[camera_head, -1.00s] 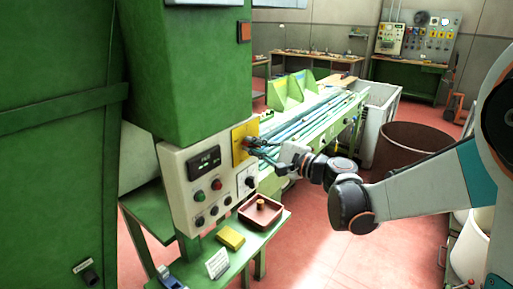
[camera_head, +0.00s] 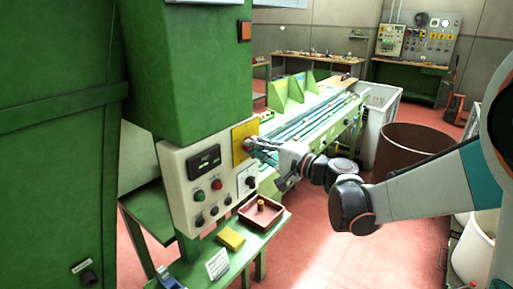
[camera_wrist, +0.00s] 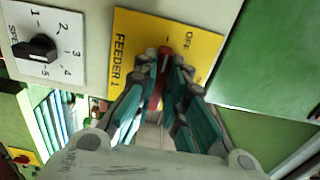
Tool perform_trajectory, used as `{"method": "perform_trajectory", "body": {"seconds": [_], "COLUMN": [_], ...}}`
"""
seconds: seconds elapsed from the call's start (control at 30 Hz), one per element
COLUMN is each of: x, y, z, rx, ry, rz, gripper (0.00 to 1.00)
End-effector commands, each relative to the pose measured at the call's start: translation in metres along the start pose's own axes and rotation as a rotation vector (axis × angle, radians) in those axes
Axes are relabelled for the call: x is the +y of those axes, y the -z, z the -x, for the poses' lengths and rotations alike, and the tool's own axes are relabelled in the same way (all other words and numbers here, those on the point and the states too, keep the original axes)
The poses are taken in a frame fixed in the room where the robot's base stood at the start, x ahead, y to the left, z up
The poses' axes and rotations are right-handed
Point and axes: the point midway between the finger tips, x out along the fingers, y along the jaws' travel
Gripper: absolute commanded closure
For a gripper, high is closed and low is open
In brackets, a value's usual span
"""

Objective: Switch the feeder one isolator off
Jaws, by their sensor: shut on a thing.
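The isolator's yellow plate (camera_wrist: 127,45), marked FEEDER 1, is on the machine's side; it also shows in the head view (camera_head: 239,152). Its red handle (camera_wrist: 160,88) stands nearly upright in the wrist view, leaning a little right at the top. The word OFF is on the plate to the right of the handle's upper end. My gripper (camera_wrist: 165,66) is shut on the red handle, with teal and grey fingers on both sides of it. The fingers hide part of the handle and the lower plate. In the head view my gripper (camera_head: 252,145) reaches the plate from the right.
A black speed knob (camera_wrist: 38,47) on a white numbered plate sits left of the isolator. The control panel (camera_head: 174,170) has buttons and knobs. Below are a brown tray (camera_head: 245,219) and a yellow block (camera_head: 231,239) on a green shelf. A rod-covered bench (camera_head: 320,117) lies behind my gripper.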

Motion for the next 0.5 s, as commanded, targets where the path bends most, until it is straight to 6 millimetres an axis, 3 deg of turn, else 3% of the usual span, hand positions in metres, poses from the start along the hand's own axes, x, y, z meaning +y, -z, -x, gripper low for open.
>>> {"method": "perform_trajectory", "body": {"seconds": [0.27, 0.3, 0.37, 0.5], "x": [0.0015, 0.0015, 0.0014, 0.0010], "y": [-0.0008, -0.0008, -0.0008, -0.0005], "z": [0.0005, 0.0005, 0.0004, 0.0003], "rx": [-0.001, -0.001, -0.001, -0.001], "ry": [-0.003, -0.003, -0.003, -0.002], "rz": [0.004, 0.003, 0.003, 0.002], "gripper": [1.00, 0.82, 0.68, 0.68]}}
